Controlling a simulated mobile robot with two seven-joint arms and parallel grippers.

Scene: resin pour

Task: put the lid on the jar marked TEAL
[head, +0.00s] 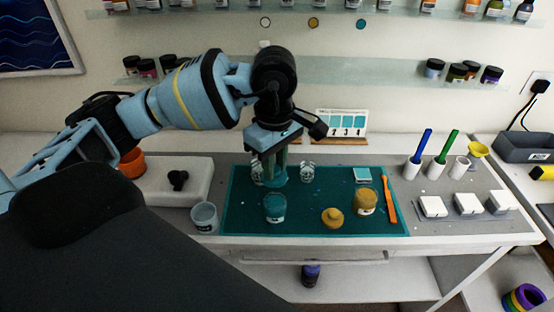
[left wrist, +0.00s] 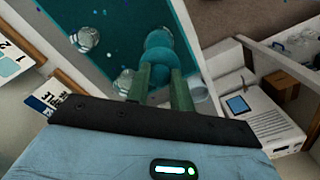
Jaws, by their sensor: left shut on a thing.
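My left gripper (head: 275,178) reaches down over the teal mat, its fingers shut on a teal lid (head: 279,176). The lid also shows between the fingertips in the left wrist view (left wrist: 158,58). A teal jar with a small pale label (head: 275,208) stands upright on the mat, nearer the front edge than the gripper. The lid is behind the jar in the head view and apart from it. The label is too small to read. My right gripper is not in view.
Clear glass jars (head: 307,172) stand either side of my gripper. An ochre lid (head: 332,218) and ochre jar (head: 364,202) are to the right on the mat (head: 300,228). A clear cup (head: 204,217) stands left. An orange stick (head: 389,198) lies at the mat's right.

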